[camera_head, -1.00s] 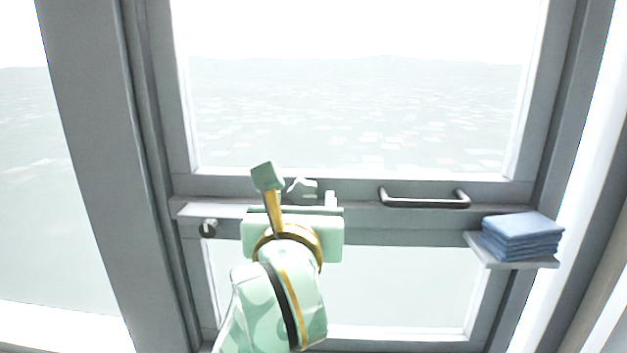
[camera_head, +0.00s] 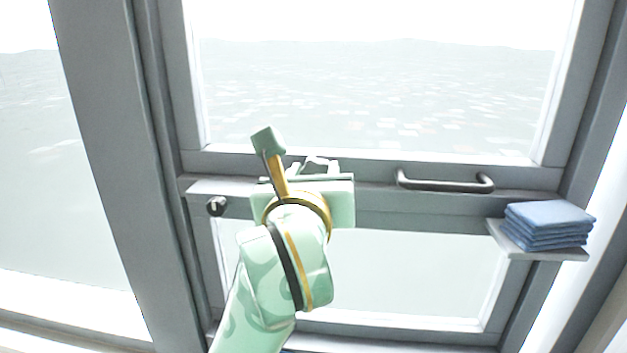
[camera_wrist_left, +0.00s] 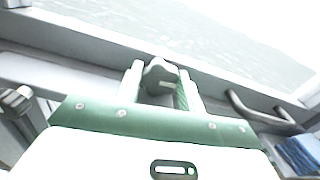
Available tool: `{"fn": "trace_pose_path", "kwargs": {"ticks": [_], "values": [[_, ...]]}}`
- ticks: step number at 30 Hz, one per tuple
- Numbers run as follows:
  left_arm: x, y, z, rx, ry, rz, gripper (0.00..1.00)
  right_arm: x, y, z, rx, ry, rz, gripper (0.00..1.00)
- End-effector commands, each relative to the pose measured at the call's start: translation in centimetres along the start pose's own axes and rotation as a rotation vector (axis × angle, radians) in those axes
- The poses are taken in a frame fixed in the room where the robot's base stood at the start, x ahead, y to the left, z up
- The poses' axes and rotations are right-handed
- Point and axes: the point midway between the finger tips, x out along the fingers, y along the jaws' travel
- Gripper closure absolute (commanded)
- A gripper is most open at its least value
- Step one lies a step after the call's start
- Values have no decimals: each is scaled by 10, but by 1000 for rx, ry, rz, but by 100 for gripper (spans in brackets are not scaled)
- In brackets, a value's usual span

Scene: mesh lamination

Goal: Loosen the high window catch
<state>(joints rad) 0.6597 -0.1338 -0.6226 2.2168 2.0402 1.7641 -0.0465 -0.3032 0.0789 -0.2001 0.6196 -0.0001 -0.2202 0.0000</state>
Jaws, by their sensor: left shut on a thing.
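The grey window catch (camera_head: 318,162) sits on the middle rail of the window, mostly hidden behind my left gripper in the head view. In the left wrist view the catch (camera_wrist_left: 160,72) shows as a rounded grey knob between the two fingers. My left gripper (camera_head: 314,170), pale green with a gold ring at the wrist, reaches up to the rail. In the wrist view its fingers (camera_wrist_left: 160,82) stand one on each side of the catch and are shut on it. My right gripper is in neither view.
A dark bar handle (camera_head: 445,185) is on the rail right of the catch. Folded blue cloths (camera_head: 548,225) lie on a small shelf (camera_head: 510,243) farther right. A small round knob (camera_head: 216,206) is on the left of the lower frame.

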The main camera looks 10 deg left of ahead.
Motion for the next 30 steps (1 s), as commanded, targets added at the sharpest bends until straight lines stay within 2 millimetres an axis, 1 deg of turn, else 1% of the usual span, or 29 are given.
{"fn": "trace_pose_path", "kwargs": {"ticks": [1,3,6,9,16,17,18,19,30], "values": [[0,1,-6,-63,-5,-1,85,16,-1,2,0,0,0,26],[0,1,-6,-149,-5,-1,85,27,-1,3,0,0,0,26],[0,2,-5,-234,-4,-1,85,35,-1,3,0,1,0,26],[0,2,-2,-267,-3,0,85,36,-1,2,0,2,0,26],[0,2,-1,-267,-1,0,85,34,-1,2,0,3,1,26],[0,2,-1,-267,-1,0,59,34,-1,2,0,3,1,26],[0,2,-1,-267,-1,0,48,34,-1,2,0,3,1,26],[0,2,-1,-267,-1,0,40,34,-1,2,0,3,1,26],[0,2,0,-266,-3,0,40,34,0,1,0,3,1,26]]}}
